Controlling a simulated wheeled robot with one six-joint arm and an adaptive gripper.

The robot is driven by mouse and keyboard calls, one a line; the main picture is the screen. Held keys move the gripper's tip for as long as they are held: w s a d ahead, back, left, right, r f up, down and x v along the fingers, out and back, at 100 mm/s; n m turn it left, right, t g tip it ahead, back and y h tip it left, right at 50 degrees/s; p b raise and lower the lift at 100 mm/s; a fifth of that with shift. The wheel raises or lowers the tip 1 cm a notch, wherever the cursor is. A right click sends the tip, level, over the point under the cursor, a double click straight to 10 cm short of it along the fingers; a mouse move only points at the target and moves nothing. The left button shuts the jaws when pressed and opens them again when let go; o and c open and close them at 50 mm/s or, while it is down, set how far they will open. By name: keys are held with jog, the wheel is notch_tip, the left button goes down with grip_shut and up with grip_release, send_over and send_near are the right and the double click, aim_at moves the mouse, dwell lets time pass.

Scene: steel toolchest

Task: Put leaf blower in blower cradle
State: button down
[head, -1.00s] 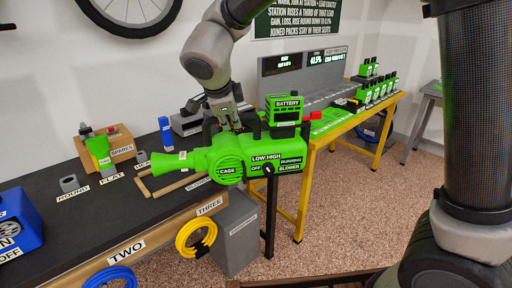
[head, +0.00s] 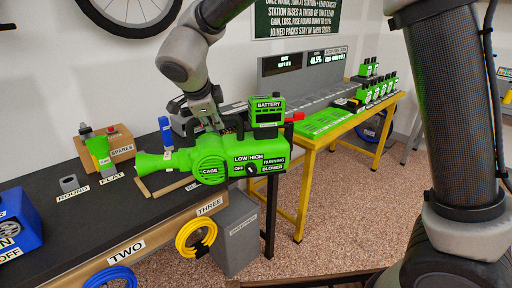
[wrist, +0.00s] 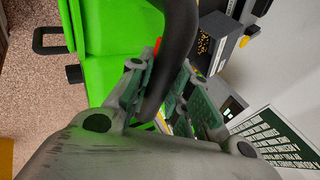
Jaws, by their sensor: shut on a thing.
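The green leaf blower (head: 215,159) hangs from my gripper (head: 212,125), its nozzle pointing left and a green battery (head: 266,108) on its top right. My gripper is shut on the blower's dark top handle; the wrist view shows the handle (wrist: 177,50) between the fingers (wrist: 160,95). The blower is roughly level over the front edge of the black bench, its right part beyond the bench end. The wooden blower cradle (head: 148,191) shows partly beneath the nozzle, with the rest hidden behind the blower. I cannot tell whether the blower touches it.
The black bench (head: 60,225) holds a spares box (head: 118,150), a round socket (head: 70,184) and a blue object (head: 165,131). A yellow-framed table (head: 340,120) with batteries stands right. A grey bin (head: 236,235) and yellow hose coil (head: 195,238) are below the front edge.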

jog(key=shift+r, duration=0.15)
jog(key=shift+w+a+f, duration=0.15)
jog(key=shift+w+a, duration=0.2)
jog(key=shift+a, duration=0.9)
jog(key=shift+w+a+f, duration=0.2)
jog(key=shift+w+a, duration=0.15)
jog(key=shift+a, duration=0.95)
jog(key=shift+w+a+f, duration=0.15)
jog(key=shift+w+a, duration=0.2)
jog(key=shift+a, duration=0.9)
jog(key=n+y, duration=0.2)
jog(key=n, duration=0.1)
jog(key=shift+d, duration=0.15)
jog(key=shift+n+y, duration=0.9)
jog(key=shift+n, duration=0.6)
jog(key=shift+a, duration=0.25)
jog(key=w+a, duration=0.2)
jog(key=a, duration=0.3)
jog(key=shift+w+a+f, duration=0.2)
jog(key=shift+w+a, duration=0.15)
